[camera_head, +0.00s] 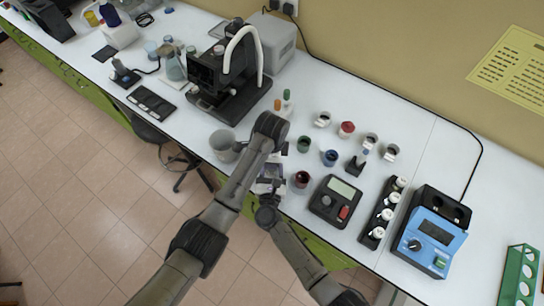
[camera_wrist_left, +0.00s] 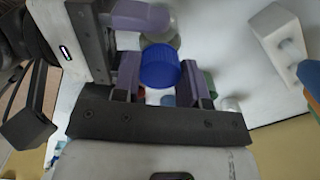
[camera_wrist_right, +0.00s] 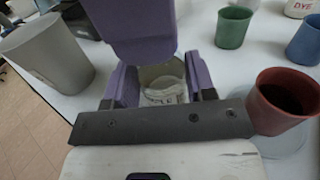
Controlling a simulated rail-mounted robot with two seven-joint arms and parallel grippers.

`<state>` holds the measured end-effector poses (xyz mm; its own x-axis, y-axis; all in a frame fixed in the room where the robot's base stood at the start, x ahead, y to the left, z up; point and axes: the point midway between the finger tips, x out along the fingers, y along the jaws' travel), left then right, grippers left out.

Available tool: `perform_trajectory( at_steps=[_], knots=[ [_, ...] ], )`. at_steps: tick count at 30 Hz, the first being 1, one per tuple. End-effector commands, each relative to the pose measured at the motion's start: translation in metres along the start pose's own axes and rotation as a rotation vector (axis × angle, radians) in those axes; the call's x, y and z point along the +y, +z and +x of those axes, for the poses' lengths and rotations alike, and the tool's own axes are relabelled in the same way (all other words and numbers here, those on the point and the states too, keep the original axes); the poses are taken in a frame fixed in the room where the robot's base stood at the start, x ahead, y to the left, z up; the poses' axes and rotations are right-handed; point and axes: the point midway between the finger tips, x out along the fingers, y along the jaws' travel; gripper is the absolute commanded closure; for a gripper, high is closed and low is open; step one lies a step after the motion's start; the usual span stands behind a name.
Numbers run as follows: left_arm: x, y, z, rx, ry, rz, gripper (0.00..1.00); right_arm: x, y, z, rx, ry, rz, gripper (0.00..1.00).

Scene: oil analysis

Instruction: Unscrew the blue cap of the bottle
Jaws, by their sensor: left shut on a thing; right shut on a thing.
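The ribbed blue cap (camera_wrist_left: 160,66) sits between the purple fingers of my left gripper (camera_wrist_left: 164,84), which is shut on it. The bottle (camera_wrist_right: 163,88) is clear, with a pale printed label. It stands between the purple fingers of my right gripper (camera_wrist_right: 160,80), which is shut on it below the cap. Purple finger parts of the left gripper block the bottle's top in the right wrist view. In the head view my arms largely hide the bottle and cap. I cannot tell whether the cap is still seated on the neck.
A grey cup (camera_wrist_right: 48,52) is left of the bottle. A dark red cup (camera_wrist_right: 284,100) is close on its right, with green (camera_wrist_right: 233,27) and blue (camera_wrist_right: 305,40) cups behind. A black instrument (camera_head: 335,200) stands to the right, and a black machine (camera_head: 228,85) behind.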

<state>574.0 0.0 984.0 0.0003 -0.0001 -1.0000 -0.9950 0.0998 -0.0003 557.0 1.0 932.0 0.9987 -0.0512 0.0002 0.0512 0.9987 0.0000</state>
Motion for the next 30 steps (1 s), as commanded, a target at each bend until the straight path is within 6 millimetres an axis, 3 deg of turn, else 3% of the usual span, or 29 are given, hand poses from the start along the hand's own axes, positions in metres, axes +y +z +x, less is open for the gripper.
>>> perform_trajectory(
  at_steps=[12, 18, 23, 30],
  knots=[
    [0.0003, -0.0015, -0.0010, 0.004, 0.003, -0.979, 0.89, 0.0000, -0.0004, -0.0002, 0.001, 0.000, 0.000, 1.00],
    [0.0001, -0.0009, -0.0011, 0.002, 0.002, -1.348, 0.89, 0.0000, -0.0004, -0.0003, 0.001, 0.000, -0.001, 1.00],
    [-0.0001, -0.0001, -0.0012, 0.001, 0.000, -1.473, 0.89, 0.0001, -0.0004, -0.0003, 0.001, 0.000, 0.000, 1.00],
    [-0.0002, 0.0001, -0.0012, 0.001, -0.001, -1.486, 0.89, 0.0001, -0.0004, -0.0003, 0.001, 0.000, 0.000, 1.00]
  ],
)
